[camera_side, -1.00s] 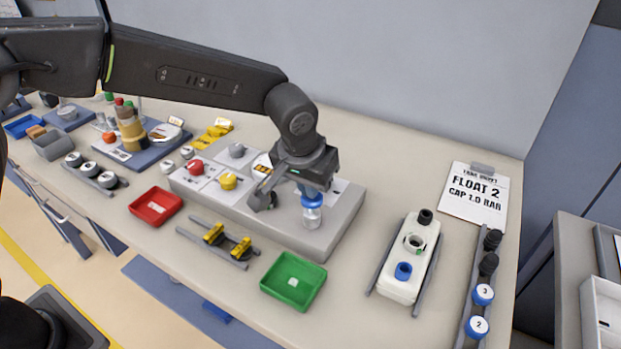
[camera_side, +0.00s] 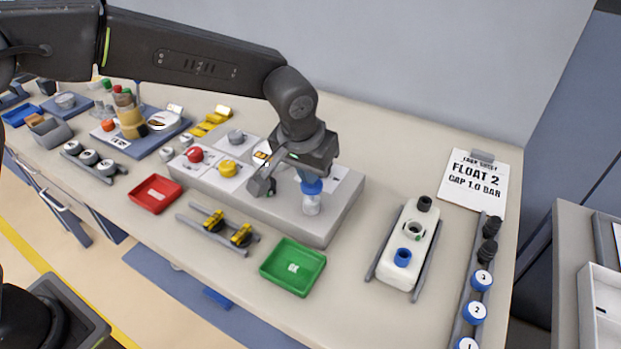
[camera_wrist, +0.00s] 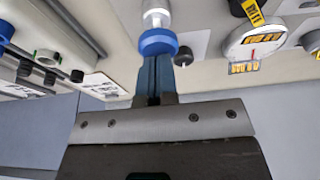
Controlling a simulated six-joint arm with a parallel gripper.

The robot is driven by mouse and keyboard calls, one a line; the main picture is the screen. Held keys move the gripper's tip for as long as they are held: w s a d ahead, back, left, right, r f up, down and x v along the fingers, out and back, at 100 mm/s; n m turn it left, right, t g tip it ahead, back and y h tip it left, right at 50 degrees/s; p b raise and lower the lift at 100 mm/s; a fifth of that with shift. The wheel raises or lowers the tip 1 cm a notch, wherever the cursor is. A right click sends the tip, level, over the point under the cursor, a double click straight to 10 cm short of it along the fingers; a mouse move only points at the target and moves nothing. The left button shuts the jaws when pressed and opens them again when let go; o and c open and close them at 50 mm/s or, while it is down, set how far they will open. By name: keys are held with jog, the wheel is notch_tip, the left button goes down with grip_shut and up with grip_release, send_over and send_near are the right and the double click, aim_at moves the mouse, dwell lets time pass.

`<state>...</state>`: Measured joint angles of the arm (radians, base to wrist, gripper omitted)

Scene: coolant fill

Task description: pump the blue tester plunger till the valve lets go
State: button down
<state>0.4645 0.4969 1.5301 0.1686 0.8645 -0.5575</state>
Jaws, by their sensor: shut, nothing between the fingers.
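The blue tester plunger (camera_side: 311,187) stands upright on a pale, shiny cylinder at the right end of the grey tester block (camera_side: 318,228). My gripper (camera_side: 311,178) is shut and empty, pointing down over the plunger, with its fingertips at the blue cap. In the wrist view the shut fingers (camera_wrist: 156,60) meet the rim of the blue cap (camera_wrist: 158,41). I cannot tell whether they press on it. A round gauge (camera_wrist: 258,38) with a yellow label shows beside it in the wrist view. In the side view my gripper partly hides the gauge.
Red (camera_side: 195,155) and yellow (camera_side: 229,168) knobs sit on the block's left part. A red tray (camera_side: 155,207), a green tray (camera_side: 293,288) and yellow-black parts on rails (camera_side: 241,235) lie in front. A white tank (camera_side: 401,272) and a "FLOAT 2, CAP 1.0 BAR" sheet (camera_side: 474,187) are right.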

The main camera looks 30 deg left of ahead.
jog(key=v, duration=1.1)
jog(key=shift+w, duration=0.15)
jog(key=shift+r, duration=0.2)
dwell(0.7)
notch_tip(320, 180, up, 2)
jog(key=shift+r, duration=0.2)
jog(key=x, duration=1.3)
jog(key=shift+s+f, duration=0.2)
jog(key=shift+s, duration=0.2)
jog(key=shift+f, duration=0.35)
